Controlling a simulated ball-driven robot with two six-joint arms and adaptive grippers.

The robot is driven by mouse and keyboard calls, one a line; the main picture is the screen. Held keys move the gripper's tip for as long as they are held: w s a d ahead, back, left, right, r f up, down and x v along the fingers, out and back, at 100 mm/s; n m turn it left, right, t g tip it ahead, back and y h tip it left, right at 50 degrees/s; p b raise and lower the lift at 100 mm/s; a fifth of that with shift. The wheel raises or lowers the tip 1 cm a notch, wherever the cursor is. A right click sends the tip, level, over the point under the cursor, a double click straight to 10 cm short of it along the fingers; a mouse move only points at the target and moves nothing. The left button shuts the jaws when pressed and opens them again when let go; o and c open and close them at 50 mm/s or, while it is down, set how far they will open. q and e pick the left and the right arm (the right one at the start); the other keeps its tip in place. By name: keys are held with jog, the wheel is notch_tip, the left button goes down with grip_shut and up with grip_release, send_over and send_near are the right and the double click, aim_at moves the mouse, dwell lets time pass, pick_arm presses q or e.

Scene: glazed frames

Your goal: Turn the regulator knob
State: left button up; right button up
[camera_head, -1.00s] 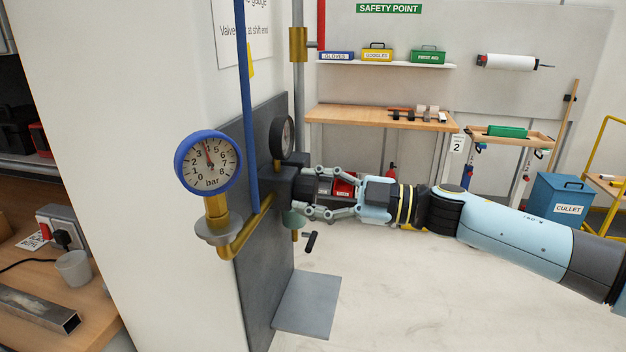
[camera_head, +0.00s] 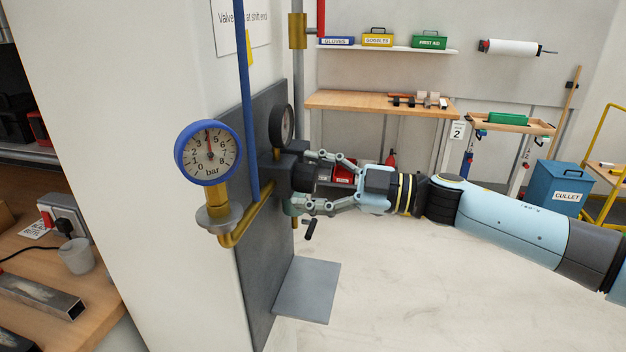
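The regulator (camera_head: 279,172) is a dark body fixed to a grey upright plate, with its black knob (camera_head: 310,178) facing right. A blue-rimmed bar gauge (camera_head: 208,153) stands left of it, its needle pointing nearly straight up. A second dark gauge (camera_head: 282,126) sits edge-on above the regulator. My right gripper (camera_head: 304,181) comes in from the right, with one finger above the knob and one below. Its fingers are spread around the knob; I see no clear grip on it. The lower fingertip partly covers a green fitting under the regulator. My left gripper is not in view.
A blue pipe (camera_head: 246,90) and a brass pipe (camera_head: 243,226) run close left of the regulator. A small black lever (camera_head: 309,230) hangs below my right gripper. A grey plate (camera_head: 306,291) juts out lower down. Open floor lies to the right.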

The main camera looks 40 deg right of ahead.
jog(key=v, duration=1.2)
dwell(0.4)
